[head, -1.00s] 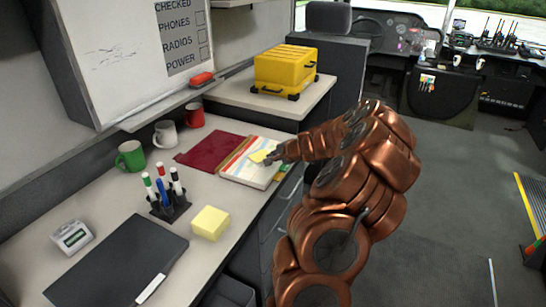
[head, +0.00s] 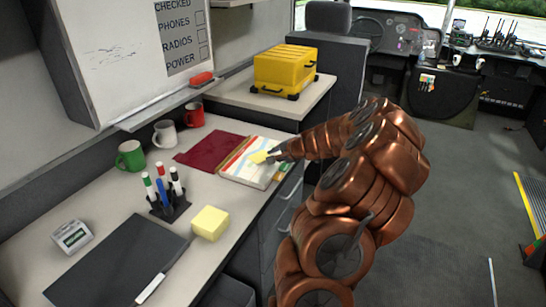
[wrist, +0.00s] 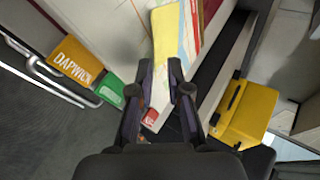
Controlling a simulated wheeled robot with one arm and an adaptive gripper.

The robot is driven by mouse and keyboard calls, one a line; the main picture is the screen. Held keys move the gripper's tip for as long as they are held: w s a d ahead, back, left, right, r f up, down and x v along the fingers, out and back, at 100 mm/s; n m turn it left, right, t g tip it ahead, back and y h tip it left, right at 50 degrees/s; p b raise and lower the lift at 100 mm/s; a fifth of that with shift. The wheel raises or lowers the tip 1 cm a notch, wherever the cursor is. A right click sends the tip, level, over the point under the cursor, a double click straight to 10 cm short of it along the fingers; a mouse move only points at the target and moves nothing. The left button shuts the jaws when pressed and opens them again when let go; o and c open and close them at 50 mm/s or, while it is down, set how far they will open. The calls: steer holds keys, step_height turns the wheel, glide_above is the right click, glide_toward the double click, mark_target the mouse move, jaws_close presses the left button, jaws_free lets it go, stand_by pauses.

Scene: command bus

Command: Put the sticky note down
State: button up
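The yellow sticky note (head: 259,157) is at the white paper stack with coloured bands (head: 240,170), right at the tips of my gripper (head: 272,156). In the wrist view the note (wrist: 166,38) stretches ahead from between the fingertips (wrist: 162,68). The two fingers stand apart with a visible gap, and the white stack shows through it. Whether the note lies flat on the stack or is slightly above it I cannot tell. A thicker yellow sticky-note block (head: 210,223) sits on the counter near its front edge.
A dark red folder (head: 210,151) lies left of the stack. Bare counter (head: 205,184) lies between the pens and the folder.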

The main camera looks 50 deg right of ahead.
steer(key=v, duration=1)
steer(key=shift+s, duration=0.15)
steer(key=w+a+r+n+g+y, duration=0.15)
steer(key=a+n+g+y, duration=0.6)
steer(key=a, duration=2.45)
steer(key=s+a+n+g+h, duration=0.25)
steer(key=s+a+n, duration=0.55)
steer(key=s+a, duration=0.4)
steer(key=s+d+f+n+g+h, duration=0.1)
steer(key=s+n+g+h, duration=0.1)
steer(key=s, duration=1.3)
steer(key=shift+d+f+n+g+h, duration=0.2)
steer(key=shift+f+n+g+h, duration=0.15)
steer(key=shift+n+h, duration=0.6)
